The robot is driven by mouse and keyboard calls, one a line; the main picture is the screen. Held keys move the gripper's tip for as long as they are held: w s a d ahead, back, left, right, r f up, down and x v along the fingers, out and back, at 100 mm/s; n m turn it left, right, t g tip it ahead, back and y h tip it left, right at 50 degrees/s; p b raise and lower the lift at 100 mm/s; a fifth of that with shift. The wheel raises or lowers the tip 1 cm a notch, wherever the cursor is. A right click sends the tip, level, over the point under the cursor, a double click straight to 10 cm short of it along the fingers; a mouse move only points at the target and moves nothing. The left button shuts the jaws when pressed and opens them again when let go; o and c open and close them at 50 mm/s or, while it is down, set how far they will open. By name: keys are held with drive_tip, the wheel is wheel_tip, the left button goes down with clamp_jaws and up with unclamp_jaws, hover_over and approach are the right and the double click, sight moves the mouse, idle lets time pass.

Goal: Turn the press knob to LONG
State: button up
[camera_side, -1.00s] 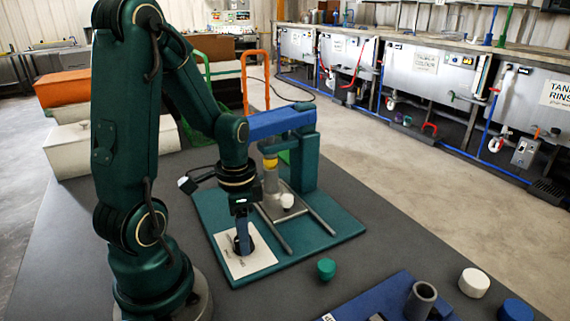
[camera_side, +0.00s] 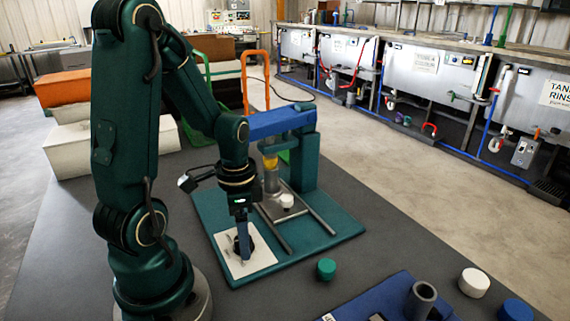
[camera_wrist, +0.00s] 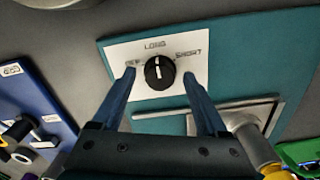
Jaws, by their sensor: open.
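The press knob (camera_wrist: 159,72) is a round black dial on a white plate (camera_wrist: 125,50). The plate is marked LONG at the top, SHORT at the right and a partly legible word at the left. The knob's white line stands upright in the wrist view, in line with LONG. My gripper (camera_wrist: 159,75) is open, with one blue finger on each side of the knob and a gap to it. In the side view my gripper (camera_side: 243,248) points down over the white plate (camera_side: 262,258) and hides most of the knob.
A green cylinder (camera_side: 326,268) and a blue rack (camera_side: 375,295) are at the front right. Bare grey tabletop lies left of the base.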

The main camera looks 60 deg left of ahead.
drive_tip(key=shift+r, duration=0.15)
drive_tip(key=shift+r, duration=2.45)
drive_tip(key=d+r+n+t, duration=0.3)
drive_tip(key=d+r+t, duration=0.2)
drive_tip(key=d+r, duration=0.3)
drive_tip(key=d, duration=0.3)
drive_tip(key=shift+s+r+t, duration=0.2)
drive_tip(key=shift+s+t, duration=0.1)
